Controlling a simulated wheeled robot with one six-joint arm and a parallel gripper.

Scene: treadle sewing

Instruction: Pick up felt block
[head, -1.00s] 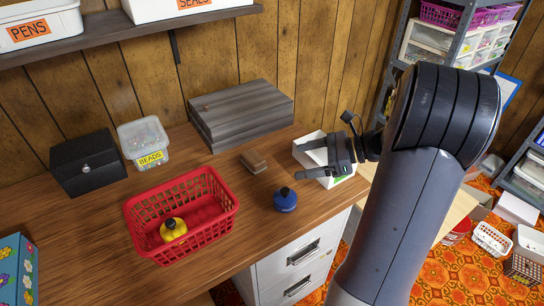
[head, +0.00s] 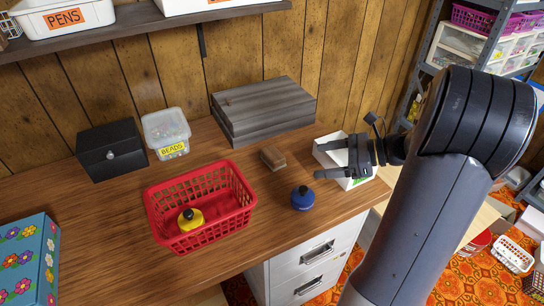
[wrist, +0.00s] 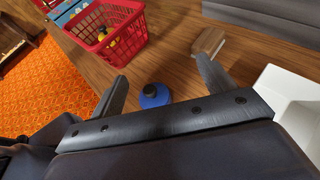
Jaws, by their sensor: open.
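The felt block (head: 273,157) is a small brown block lying on the wooden desk, between the red basket and the white box. It also shows in the wrist view (wrist: 208,41), beyond the tip of my right-hand finger. My gripper (head: 318,160) is open and empty, to the right of the block and above the desk, in front of the white box. In the wrist view its two dark fingers (wrist: 163,80) are spread, with the blue bottle seen between them. Nothing covers the block in the head view.
A blue bottle (head: 304,198) stands on the desk just in front of the block. A red basket (head: 240,196) holding a yellow bottle (head: 191,219) is to the left. A grey wooden box (head: 265,108) lies behind, and a white box (head: 328,152) is at the right.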

